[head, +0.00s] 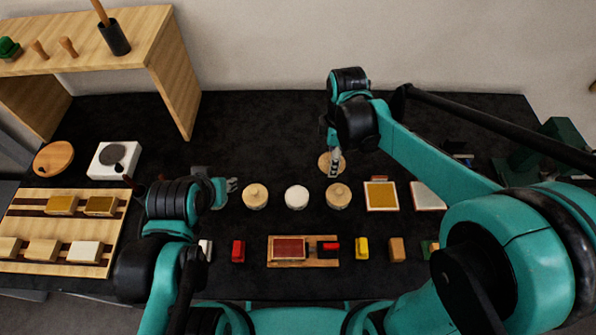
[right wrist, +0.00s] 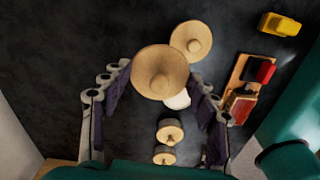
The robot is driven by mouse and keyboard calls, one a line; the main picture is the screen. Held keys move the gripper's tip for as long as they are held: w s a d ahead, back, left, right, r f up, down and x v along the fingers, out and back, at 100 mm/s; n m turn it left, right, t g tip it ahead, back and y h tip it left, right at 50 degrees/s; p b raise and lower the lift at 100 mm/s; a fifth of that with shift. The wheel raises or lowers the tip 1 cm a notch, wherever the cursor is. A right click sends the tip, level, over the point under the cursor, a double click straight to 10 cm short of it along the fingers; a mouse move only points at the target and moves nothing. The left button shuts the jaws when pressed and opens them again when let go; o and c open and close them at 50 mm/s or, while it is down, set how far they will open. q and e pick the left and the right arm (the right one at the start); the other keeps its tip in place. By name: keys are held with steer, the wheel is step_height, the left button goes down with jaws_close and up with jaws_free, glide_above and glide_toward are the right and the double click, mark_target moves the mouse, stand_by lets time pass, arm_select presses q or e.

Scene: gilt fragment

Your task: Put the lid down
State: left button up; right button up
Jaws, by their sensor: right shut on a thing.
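A round pale wooden lid with a central knob (head: 326,166) is held by my right gripper (head: 335,153) above the black table, behind the row of round pots. In the right wrist view the lid (right wrist: 160,72) lies between the two fingers of the right gripper (right wrist: 162,85), knob towards the camera. A round wooden-topped pot (head: 338,196) stands just in front of it. A white round pot (head: 297,198) is to its left, then another wooden-topped pot (head: 255,197). My left gripper (head: 231,186) is low beside the left pot; its finger opening is unclear.
A board with a red pad (head: 289,249), a red block (head: 238,251) and a yellow block (head: 361,248) lie in front. A framed yellow tile (head: 381,195) is right of the pots. A wooden rack (head: 111,238) and white device (head: 114,160) are left.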

steer(key=b, duration=0.4)
glide_above(297, 166)
step_height(297, 166, down, 7)
steer(key=shift+f, duration=0.55)
step_height(297, 166, down, 3)
steer(key=shift+f+b, duration=0.1)
steer(key=shift+b, duration=0.85)
jaws_close()
steer(key=shift+s, duration=0.1)
steer(key=o, duration=1)
jaws_free()
steer(key=shift+c, duration=0.2)
steer(key=shift+r, duration=0.2)
